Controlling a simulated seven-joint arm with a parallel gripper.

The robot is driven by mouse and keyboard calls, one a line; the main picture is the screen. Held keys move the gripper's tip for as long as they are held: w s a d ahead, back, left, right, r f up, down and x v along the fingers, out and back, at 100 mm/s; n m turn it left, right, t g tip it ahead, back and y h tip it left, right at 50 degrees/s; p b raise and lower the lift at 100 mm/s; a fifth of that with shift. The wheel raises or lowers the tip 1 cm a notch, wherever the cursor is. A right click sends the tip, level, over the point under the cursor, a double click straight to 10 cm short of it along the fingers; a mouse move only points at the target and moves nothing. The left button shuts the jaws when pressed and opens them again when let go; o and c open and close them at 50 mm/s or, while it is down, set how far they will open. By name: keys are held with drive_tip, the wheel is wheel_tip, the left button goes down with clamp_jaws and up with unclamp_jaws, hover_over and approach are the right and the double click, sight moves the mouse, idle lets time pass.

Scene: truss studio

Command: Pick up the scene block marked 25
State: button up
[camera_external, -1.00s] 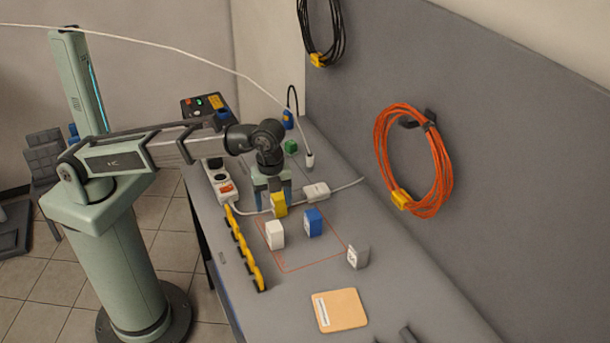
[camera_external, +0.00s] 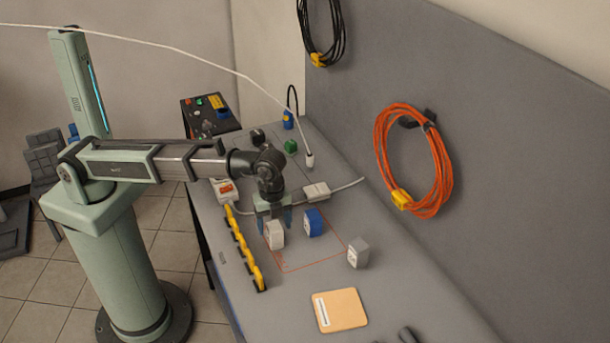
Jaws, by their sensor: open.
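Several small blocks stand on the grey bench: a white block (camera_external: 275,236), a blue block (camera_external: 314,223), a grey block (camera_external: 358,254), a green block (camera_external: 291,146) and a black block (camera_external: 257,136). The markings are too small to read, so I cannot tell which block is 25. My gripper (camera_external: 274,217) points down and is open, just behind the white block in the picture. I cannot tell whether its fingers are beside that block or behind it. The yellow block is hidden, probably by my gripper.
A tan pad (camera_external: 340,310) lies on the near bench (camera_external: 400,300). A yellow-and-black strip (camera_external: 243,248) runs along the left edge. The wall rises along the right.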

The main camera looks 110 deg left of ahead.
sight(275, 236)
drive_tip(key=shift+f, duration=2.6)
drive_tip(key=shift+c, duration=0.2)
drive_tip(key=c, duration=1.1)
